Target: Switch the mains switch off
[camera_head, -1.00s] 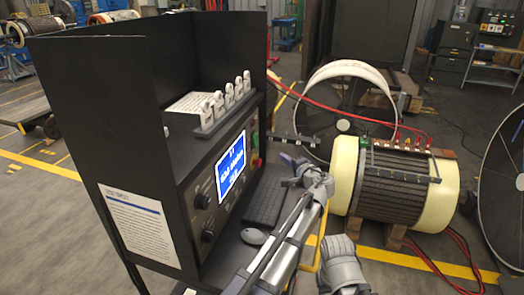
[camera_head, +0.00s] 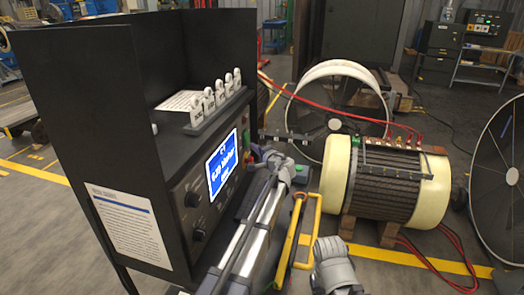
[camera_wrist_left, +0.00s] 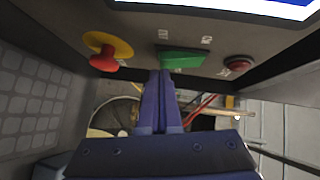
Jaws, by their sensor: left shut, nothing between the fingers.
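The black console (camera_head: 80,110) stands on the left, with a lit blue screen (camera_head: 223,163). Its panel carries a green rocker switch (camera_wrist_left: 184,60), likely the mains switch, with small labels I cannot read. The rocker also shows small in the head view (camera_head: 246,138). My left gripper (camera_wrist_left: 160,73) is shut and empty, its tips just below the rocker's left end in the wrist view; I cannot tell if they touch it. In the head view my left gripper (camera_head: 268,156) is at the panel's right end. My right gripper is not in view.
A red mushroom knob on yellow (camera_wrist_left: 104,58) is left of the rocker, and a red button (camera_wrist_left: 238,63) is right of it. A keyboard (camera_wrist_left: 30,105) lies below the panel. A wound stator (camera_head: 385,185) with red cables stands to the right.

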